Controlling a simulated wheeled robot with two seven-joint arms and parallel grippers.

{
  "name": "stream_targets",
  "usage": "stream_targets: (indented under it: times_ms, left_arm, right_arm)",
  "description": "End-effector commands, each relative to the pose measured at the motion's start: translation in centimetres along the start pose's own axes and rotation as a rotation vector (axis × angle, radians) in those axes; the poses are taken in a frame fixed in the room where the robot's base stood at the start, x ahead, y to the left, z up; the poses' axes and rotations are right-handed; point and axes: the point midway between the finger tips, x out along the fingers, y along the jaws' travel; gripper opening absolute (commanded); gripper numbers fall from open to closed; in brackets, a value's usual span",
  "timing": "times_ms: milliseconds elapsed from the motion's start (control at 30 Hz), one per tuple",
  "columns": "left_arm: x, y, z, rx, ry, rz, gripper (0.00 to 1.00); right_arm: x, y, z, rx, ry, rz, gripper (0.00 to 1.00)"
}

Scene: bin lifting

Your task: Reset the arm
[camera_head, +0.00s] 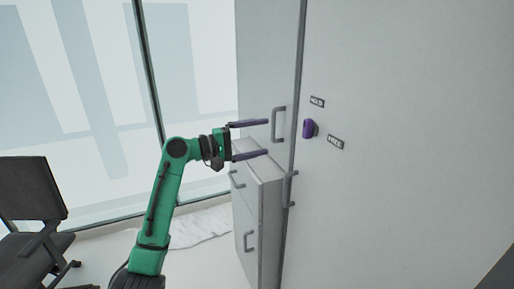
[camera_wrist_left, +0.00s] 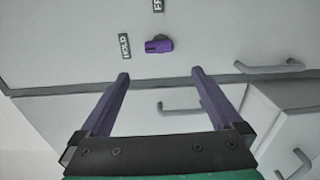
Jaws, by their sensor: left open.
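My left arm is green and comes up from the lower left in the head view. Its gripper (camera_head: 268,138) has two purple fingers, spread apart with nothing between them. In the left wrist view the open fingers (camera_wrist_left: 160,78) point toward a purple knob (camera_wrist_left: 158,45) on a pale panel. The knob (camera_head: 309,128) also shows in the head view, to the right of the fingertips and apart from them. It sits between two small dark labels, one reading HOLD (camera_wrist_left: 125,46). The right gripper is in neither view.
A grey cabinet (camera_head: 262,200) with bar handles stands below and beyond the gripper. A tall door with a handle (camera_head: 278,125) is behind the fingers. A black chair (camera_head: 35,205) is at the left, before large windows (camera_head: 90,90). A broad pale panel (camera_head: 420,150) fills the right.

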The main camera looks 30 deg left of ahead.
Motion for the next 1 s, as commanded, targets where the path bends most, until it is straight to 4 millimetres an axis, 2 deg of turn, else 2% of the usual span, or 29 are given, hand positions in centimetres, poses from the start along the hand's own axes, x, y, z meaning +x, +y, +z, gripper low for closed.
stream_targets:
  times_ms: [100, 500, 567, 600, 667, 767, 800, 867, 900, 967, 1000]
  left_arm:
    - [-0.6, 0.0, 0.1, 0.000, -0.001, 0.000, 1.00]
    - [-0.5, 0.1, 0.0, -0.001, 0.000, 0.000, 1.00]
    - [-0.4, -0.7, -0.3, -0.004, 0.009, -0.008, 1.00]
    - [-0.2, -1.8, -0.8, -0.008, 0.023, -0.022, 1.00]
    - [0.2, -4.7, -1.9, -0.018, 0.060, -0.058, 1.00]
    - [0.5, -12.8, -4.2, -0.020, 0.149, -0.170, 1.00]
    - [0.3, -16.6, -4.9, -0.013, 0.185, -0.228, 1.00]
    - [-0.3, -22.4, -5.5, 0.007, 0.231, -0.322, 1.00]
    - [-0.9, -26.2, -5.7, 0.025, 0.254, -0.387, 1.00]
    - [-2.2, -31.8, -5.3, 0.059, 0.278, -0.491, 1.00]
    - [-3.3, -35.5, -4.8, 0.086, 0.285, -0.562, 1.00]
  right_arm:
    - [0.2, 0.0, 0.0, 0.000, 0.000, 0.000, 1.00]
    - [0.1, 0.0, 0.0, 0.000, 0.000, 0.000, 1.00]
    - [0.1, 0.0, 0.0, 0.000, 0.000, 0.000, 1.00]
    - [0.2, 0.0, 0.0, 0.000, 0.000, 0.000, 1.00]
    - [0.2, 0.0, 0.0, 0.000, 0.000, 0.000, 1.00]
    - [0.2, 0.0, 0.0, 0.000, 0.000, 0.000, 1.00]
    - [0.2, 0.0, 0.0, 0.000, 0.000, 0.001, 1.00]
    - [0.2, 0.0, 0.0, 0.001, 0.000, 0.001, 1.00]
    - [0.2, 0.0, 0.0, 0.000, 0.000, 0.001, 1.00]
    - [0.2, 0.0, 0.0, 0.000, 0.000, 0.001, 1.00]
    - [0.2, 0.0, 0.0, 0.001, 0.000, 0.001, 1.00]
